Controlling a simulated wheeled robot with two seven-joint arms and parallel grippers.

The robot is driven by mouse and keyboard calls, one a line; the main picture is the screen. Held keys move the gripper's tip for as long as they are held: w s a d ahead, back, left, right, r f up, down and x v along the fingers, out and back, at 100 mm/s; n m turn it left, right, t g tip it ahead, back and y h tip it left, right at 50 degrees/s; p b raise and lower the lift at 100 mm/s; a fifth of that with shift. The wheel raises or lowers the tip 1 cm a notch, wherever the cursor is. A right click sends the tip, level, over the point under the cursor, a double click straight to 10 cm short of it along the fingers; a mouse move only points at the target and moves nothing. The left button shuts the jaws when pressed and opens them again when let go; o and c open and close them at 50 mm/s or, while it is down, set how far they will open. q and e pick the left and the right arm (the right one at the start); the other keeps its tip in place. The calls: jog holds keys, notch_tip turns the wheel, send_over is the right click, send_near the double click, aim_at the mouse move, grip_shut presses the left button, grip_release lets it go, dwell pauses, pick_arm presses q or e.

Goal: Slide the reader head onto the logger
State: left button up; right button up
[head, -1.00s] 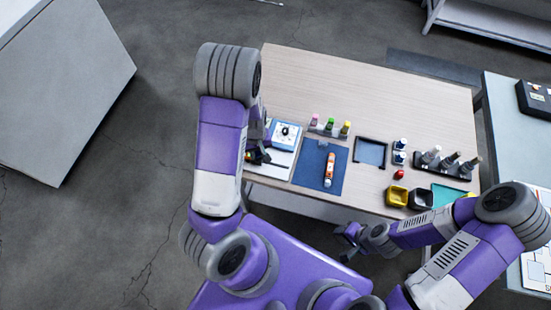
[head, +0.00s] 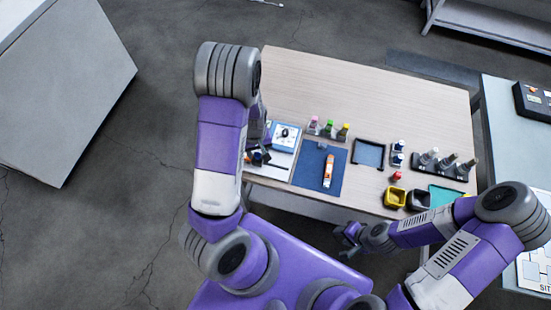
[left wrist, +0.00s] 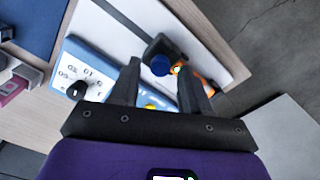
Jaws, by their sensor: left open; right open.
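A small orange-and-white upright object (head: 328,172), which may be the logger, stands on the blue mat (head: 309,174). A dark piece with a blue round top and an orange part, which may be the reader head, lies on the white board left of the mat; it also shows in the left wrist view (left wrist: 161,65). My left gripper (left wrist: 160,75) is open, its fingertips close to this dark piece; contact cannot be told. In the head view, my left arm hides most of that gripper. My right gripper (head: 347,238) is open and empty off the table's front edge.
A light blue box with a dial (head: 286,136) is on the white board. Several coloured bottles (head: 328,129) stand behind the mat. A dark square tray (head: 369,153), yellow bin (head: 395,197), black bin (head: 419,200) and bottle rack (head: 443,164) are to the right. The table's back is clear.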

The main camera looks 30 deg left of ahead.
pick_arm(q)
jog(key=shift+r+p, duration=2.2)
jog(key=shift+r, duration=0.35)
jog(key=shift+s+d+f, duration=0.1)
jog(key=shift+d+f, duration=0.05)
jog(key=shift+f, duration=0.1)
jog(key=s+d+f+m, duration=0.1)
jog(key=d+f, duration=0.1)
jog(key=s+d+f+m, duration=0.1)
jog(key=d+f, duration=0.1)
jog(key=s+d+f+h, duration=0.1)
jog(key=s+d+f, duration=0.1)
jog(key=d, duration=0.1)
jog(key=shift+m, duration=0.4)
jog(key=s+d+f+m+h+b, duration=0.3)
jog(key=s+d+f+b, duration=0.1)
jog(key=d, duration=0.8)
notch_tip(320, 180, down, 2)
jog(key=shift+s+f+t, duration=0.25)
jog(key=shift+s+t, duration=0.05)
jog(key=shift+s, duration=0.25)
